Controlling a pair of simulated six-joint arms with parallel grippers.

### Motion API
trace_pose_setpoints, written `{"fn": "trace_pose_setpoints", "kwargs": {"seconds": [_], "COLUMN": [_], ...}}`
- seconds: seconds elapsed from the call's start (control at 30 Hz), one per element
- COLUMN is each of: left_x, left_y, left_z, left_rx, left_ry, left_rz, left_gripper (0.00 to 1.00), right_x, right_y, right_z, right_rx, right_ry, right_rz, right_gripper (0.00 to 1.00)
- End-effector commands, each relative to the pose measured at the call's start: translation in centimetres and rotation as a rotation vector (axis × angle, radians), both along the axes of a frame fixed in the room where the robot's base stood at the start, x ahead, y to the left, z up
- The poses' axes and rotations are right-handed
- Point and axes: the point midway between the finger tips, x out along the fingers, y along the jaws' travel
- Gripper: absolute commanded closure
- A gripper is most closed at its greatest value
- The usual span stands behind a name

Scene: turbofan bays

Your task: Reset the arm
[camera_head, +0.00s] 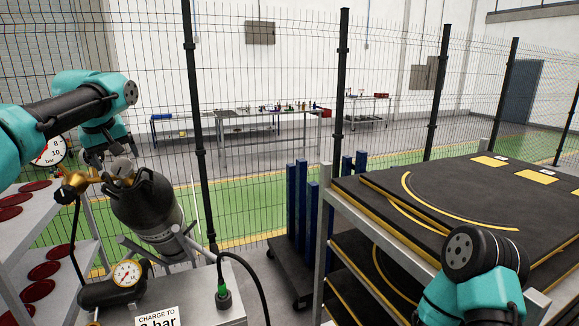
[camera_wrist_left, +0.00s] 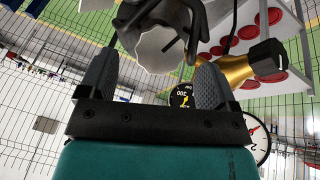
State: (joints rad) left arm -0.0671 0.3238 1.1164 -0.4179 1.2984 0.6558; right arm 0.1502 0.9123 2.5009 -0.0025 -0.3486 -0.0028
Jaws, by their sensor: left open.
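My left arm comes in from the left in the head view. Its gripper (camera_head: 120,165) is small and partly hidden there, close to the neck of a dark grey cylinder (camera_head: 148,208). In the left wrist view the two fingers of this gripper (camera_wrist_left: 155,68) stand wide apart with nothing between them. The cylinder's pale valve or guard part (camera_wrist_left: 158,45) shows just beyond the fingertips; I cannot tell whether they touch. Part of my right arm shows at the lower right of the head view; its gripper is out of view.
A brass fitting with a black knob (camera_head: 72,188) and a gauge (camera_head: 126,273) sit beside the cylinder. A shelf with red discs (camera_head: 38,270) stands left. A sign (camera_head: 158,318) is in front. A black-topped rack (camera_head: 450,190) fills the right. A mesh fence (camera_head: 270,110) runs behind.

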Motion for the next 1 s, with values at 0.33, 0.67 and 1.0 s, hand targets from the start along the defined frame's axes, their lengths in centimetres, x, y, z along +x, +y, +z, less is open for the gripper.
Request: {"fn": "trace_pose_setpoints", "kwargs": {"seconds": [0.33, 0.67, 1.0], "left_x": [-2.2, -4.1, -5.3], "left_y": [-0.3, -0.6, -0.7], "left_z": [5.0, 9.4, 11.9], "left_rx": [-0.001, 0.000, -0.001], "left_ry": [-0.004, -0.002, -0.003], "left_rz": [0.000, 0.000, 0.001], "left_gripper": [0.16, 0.16, 0.16], "right_x": [0.0, 0.0, 0.0], "right_y": [0.0, 0.0, 0.0], "right_z": [0.0, 0.0, 0.0], "right_rx": [0.000, 0.000, 0.000], "right_ry": [0.000, 0.000, 0.000], "right_rz": [0.000, 0.000, 0.000], "right_gripper": [0.57, 0.57, 0.57]}}
